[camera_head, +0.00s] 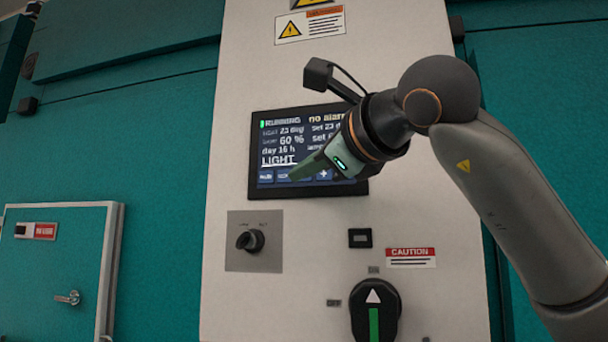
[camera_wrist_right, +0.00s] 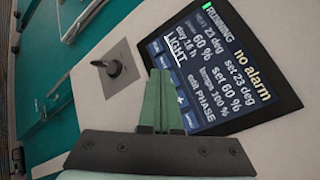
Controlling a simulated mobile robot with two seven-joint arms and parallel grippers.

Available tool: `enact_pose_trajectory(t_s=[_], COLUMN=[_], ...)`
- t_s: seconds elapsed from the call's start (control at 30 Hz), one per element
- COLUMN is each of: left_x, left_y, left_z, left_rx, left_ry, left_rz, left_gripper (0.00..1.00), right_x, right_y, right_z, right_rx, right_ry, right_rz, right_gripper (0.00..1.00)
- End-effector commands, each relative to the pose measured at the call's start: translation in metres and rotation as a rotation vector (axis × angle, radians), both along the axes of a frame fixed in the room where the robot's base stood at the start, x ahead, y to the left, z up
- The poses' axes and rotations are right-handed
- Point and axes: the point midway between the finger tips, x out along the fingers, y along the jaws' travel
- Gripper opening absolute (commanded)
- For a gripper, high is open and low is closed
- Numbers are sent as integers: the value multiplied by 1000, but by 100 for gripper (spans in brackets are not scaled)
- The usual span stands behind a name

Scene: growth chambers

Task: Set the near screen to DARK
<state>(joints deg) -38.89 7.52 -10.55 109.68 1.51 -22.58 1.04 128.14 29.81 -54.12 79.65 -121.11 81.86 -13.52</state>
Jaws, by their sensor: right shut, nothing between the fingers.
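The screen (camera_head: 285,140) is a dark panel on the white cabinet front. It reads RUNNING, no alarm, day 16 h and an underlined LIGHT, with a row of blue buttons along its bottom edge. My right gripper (camera_head: 294,177) is shut and empty, its green fingers pointing at the button row and covering part of it. In the right wrist view the screen (camera_wrist_right: 225,65) fills the right side and reads edit PHASE. The shut fingertips (camera_wrist_right: 160,72) are close to its button edge there. I cannot tell whether they touch the glass. My left gripper is not in view.
A black knob (camera_head: 250,241) on a grey plate sits below the screen. A large black rotary switch (camera_head: 374,310) with a green stripe is lower right, below a small black-framed panel piece (camera_head: 360,238). Teal walls and a small door (camera_head: 60,265) flank the white panel.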

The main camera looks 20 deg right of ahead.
Motion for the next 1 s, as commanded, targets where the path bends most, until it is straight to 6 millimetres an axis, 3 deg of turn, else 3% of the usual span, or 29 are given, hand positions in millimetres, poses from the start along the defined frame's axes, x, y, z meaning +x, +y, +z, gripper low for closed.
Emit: enact_pose_trajectory(t_s=[1.0], left_x=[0], left_y=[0], left_z=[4], left_rx=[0], left_ry=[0], left_rz=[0], left_gripper=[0], right_x=[7], right_y=[-5], right_z=[0], right_rx=[0], right_ry=[0], right_rz=[0], right_gripper=[0])
